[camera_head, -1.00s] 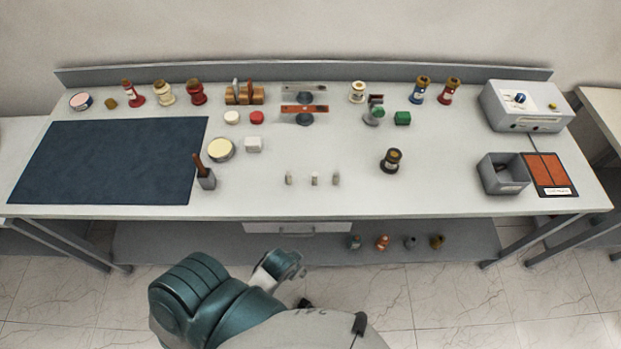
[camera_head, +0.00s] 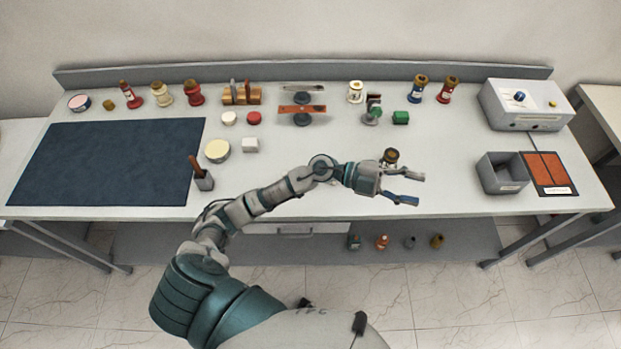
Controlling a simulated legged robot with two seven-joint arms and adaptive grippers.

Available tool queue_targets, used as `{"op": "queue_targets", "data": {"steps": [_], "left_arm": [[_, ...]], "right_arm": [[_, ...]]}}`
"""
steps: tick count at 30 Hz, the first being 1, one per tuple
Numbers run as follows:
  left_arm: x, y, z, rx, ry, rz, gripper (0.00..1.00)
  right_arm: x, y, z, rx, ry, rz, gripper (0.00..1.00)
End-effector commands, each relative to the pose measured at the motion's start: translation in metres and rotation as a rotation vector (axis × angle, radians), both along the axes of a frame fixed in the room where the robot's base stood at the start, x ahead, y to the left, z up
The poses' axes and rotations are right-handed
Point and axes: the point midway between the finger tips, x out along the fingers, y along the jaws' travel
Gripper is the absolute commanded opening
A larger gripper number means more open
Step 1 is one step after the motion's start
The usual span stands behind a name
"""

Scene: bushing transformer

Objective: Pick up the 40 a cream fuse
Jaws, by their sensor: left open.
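My left gripper (camera_head: 417,189) is open and empty, with its fingers pointing right over the right half of the table (camera_head: 450,195). Its upper finger is in front of a dark bushing (camera_head: 390,156), which is partly covered. No thing in view can be read as a 40 A cream fuse. Three small pale cylinders stood at the table's front middle earlier; my left arm now covers that place. My right gripper is not in view.
A grey bin (camera_head: 503,172) and an orange-topped tray (camera_head: 547,172) stand at the right, below a white instrument box (camera_head: 527,105). A dark blue mat (camera_head: 108,162) lies at the left. Bushings and blocks line the back. A holder (camera_head: 204,182) stands beside the mat.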

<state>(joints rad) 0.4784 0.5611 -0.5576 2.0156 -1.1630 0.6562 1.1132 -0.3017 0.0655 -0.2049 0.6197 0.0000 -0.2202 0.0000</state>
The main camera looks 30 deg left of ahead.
Motion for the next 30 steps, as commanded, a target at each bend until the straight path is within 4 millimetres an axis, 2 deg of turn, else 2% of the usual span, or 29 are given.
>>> {"op": "queue_targets", "data": {"steps": [1, 2, 3, 5, 6, 8, 9, 12, 15, 17, 20, 22, 27, 30], "left_arm": [[0.001, 0.004, -0.020, 0.196, -0.016, -0.076, 0.52], [0.002, 0.011, -0.034, 0.322, -0.009, -0.113, 0.52], [0.007, 0.026, -0.054, 0.491, 0.015, -0.143, 0.52], [0.017, 0.062, -0.079, 0.742, 0.075, -0.149, 0.52], [0.026, 0.091, -0.091, 0.898, 0.128, -0.130, 0.52], [0.037, 0.138, -0.099, 1.105, 0.218, -0.074, 0.52], [0.042, 0.168, -0.100, 1.223, 0.279, -0.027, 0.52], [0.049, 0.232, -0.092, 1.441, 0.424, 0.098, 0.52], [0.049, 0.272, -0.081, 1.563, 0.526, 0.191, 0.52], [0.049, 0.284, -0.079, 1.600, 0.562, 0.223, 0.52], [0.048, 0.290, -0.090, 1.625, 0.588, 0.240, 0.52], [0.047, 0.289, -0.105, 1.626, 0.590, 0.238, 0.52], [0.047, 0.287, -0.142, 1.628, 0.589, 0.238, 0.52], [0.048, 0.287, -0.164, 1.627, 0.587, 0.240, 0.52]], "right_arm": [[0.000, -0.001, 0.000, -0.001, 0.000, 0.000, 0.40], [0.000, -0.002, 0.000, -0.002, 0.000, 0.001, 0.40], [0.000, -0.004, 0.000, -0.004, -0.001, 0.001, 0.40], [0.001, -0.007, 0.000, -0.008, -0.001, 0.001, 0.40], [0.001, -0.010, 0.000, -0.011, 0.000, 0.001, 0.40], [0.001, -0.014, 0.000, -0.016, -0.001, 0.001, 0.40], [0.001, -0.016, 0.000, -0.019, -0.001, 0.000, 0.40], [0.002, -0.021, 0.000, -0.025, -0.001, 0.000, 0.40], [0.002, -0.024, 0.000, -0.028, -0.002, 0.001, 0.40], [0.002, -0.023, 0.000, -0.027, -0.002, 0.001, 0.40], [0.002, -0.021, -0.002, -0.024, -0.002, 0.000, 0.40], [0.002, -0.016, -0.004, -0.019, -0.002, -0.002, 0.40], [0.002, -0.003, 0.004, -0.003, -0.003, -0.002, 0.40], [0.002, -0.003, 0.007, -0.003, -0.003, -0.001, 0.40]]}}
